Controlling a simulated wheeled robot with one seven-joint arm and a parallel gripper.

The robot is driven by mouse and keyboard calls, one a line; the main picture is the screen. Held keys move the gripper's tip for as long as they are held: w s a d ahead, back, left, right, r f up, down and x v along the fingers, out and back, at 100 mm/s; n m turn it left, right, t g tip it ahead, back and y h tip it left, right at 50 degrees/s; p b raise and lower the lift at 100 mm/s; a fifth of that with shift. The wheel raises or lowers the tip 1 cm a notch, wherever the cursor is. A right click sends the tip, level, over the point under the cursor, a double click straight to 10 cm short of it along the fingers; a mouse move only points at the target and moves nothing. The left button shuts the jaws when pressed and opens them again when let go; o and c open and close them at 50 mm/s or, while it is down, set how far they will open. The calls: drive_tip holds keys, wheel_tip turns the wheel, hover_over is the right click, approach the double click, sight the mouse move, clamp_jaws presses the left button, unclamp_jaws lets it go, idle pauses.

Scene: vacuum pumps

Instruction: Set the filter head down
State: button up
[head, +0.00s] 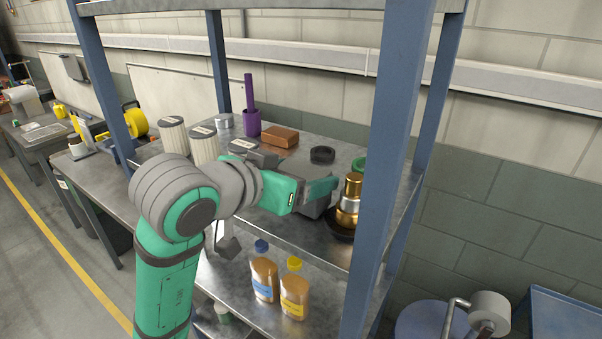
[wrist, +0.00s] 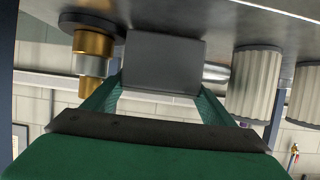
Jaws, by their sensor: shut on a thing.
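My gripper (head: 316,190) reaches in over the upper shelf of a blue-framed rack. In the wrist view, which is upside down, its green fingers (wrist: 163,88) are closed on the two sides of a dark grey block, the filter head (wrist: 165,62). In the head view the filter head (head: 304,169) is partly hidden behind my gripper. It is at or just above the metal shelf (head: 345,152); I cannot tell whether its underside touches.
A brass fitting (head: 349,200) on a dark base stands close right of my gripper, near the front rack post (head: 388,150). A black ring (head: 322,155), copper block (head: 280,136), purple holder (head: 251,122) and pleated filters (head: 173,136) stand around. Bottles (head: 294,293) stand on the lower shelf.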

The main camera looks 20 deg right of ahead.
drive_tip(key=shift+f, duration=0.2)
drive_tip(key=o, duration=1.2)
drive_tip(key=shift+a, duration=0.1)
drive_tip(key=v, duration=1)
drive_tip(key=shift+s+a+r, duration=0.15)
drive_tip(key=shift+s+a, duration=0.05)
drive_tip(key=shift+a, duration=0.05)
clamp_jaws()
drive_tip(key=shift+w, duration=0.15)
idle(0.5)
